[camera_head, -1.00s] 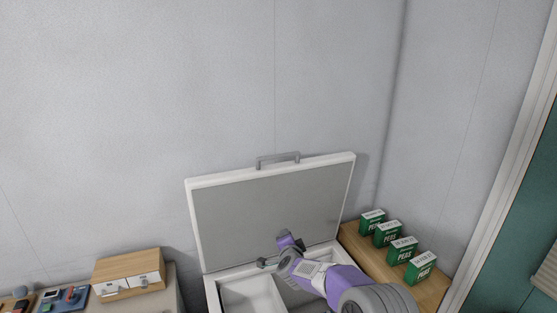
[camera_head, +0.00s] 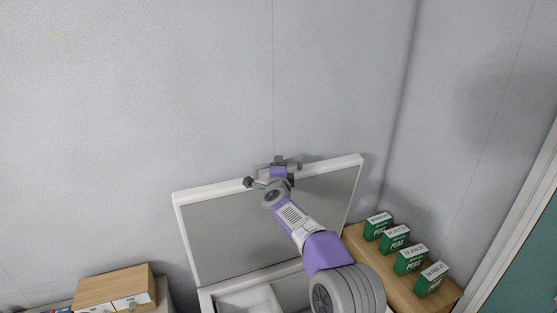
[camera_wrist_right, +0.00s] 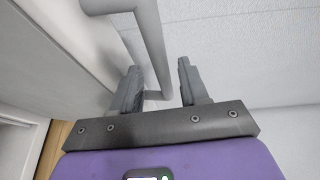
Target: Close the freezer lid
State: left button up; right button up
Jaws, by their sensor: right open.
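The freezer lid (camera_head: 225,235) stands raised, its grey inner panel facing me and its white rim near the wall. The freezer body (camera_head: 208,302) shows below it at the bottom edge, with part of its white interior visible. My right gripper (camera_head: 281,162) is at the lid's top edge, by the handle, and hides most of it there. In the right wrist view the grey lid handle (camera_wrist_right: 151,45) runs between the two open fingers of the right gripper (camera_wrist_right: 160,75). I cannot tell whether either finger touches it. My left gripper is not in view.
Several green peas boxes (camera_head: 410,259) stand on a wooden surface (camera_head: 401,291) right of the freezer. A wooden drawer box (camera_head: 115,288) sits at the lower left. The wall (camera_head: 130,110) is close behind the lid.

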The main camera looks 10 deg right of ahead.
jog(key=shift+r+p+x, duration=0.2)
jog(key=shift+p+x, duration=0.6)
jog(key=shift+x, duration=0.3)
jog(key=shift+w+f, duration=0.2)
jog(key=shift+w, duration=0.25)
jog(key=shift+c, duration=0.2)
grip_shut()
